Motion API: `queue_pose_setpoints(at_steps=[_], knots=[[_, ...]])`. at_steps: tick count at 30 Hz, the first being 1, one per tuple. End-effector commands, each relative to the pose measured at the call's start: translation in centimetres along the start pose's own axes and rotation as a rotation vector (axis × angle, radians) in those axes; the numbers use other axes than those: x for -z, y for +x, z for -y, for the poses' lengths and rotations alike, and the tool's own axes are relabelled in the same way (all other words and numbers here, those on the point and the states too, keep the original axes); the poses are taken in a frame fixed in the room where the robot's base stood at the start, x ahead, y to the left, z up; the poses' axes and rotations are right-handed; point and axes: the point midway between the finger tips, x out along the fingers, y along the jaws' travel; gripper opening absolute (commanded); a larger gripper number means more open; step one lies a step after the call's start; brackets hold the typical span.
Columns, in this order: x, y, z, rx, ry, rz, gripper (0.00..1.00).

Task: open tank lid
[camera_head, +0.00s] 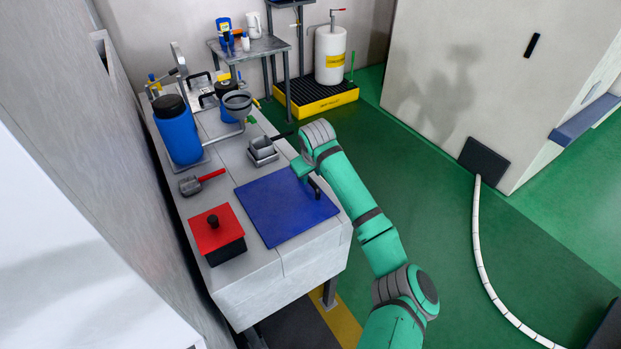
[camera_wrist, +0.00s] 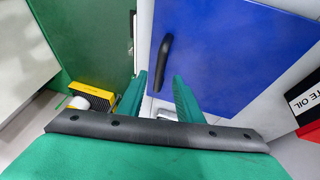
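The tank lid appears to be the flat blue panel (camera_head: 275,212) set in the grey bench top; it lies flat and looks closed. It fills much of the wrist view (camera_wrist: 230,55). A black bar handle (camera_head: 314,187) stands near its right edge and shows in the wrist view (camera_wrist: 165,55). My gripper (camera_head: 303,170) is over the lid's far right part, close to the handle. In the wrist view, its green fingers (camera_wrist: 160,78) are apart, with the handle's near end in the gap between them. Whether either finger touches the handle cannot be told.
A black box with a red lid (camera_head: 215,227) stands left of the blue lid. A red-handled tool (camera_head: 200,182), a small grey tray (camera_head: 262,150) and a blue drum (camera_head: 178,130) stand farther along the bench (camera_head: 240,285). Green floor right of the bench is open.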

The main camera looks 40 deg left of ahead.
Motion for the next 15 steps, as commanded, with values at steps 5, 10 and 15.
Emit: queue_pose_setpoints(at_steps=[5,10,15], knots=[[0.0,2.5,0.0,0.000,0.000,0.001,0.33],[0.0,3.6,0.0,0.000,-0.001,0.000,0.33],[0.0,3.9,0.0,0.000,-0.001,0.000,0.33]])
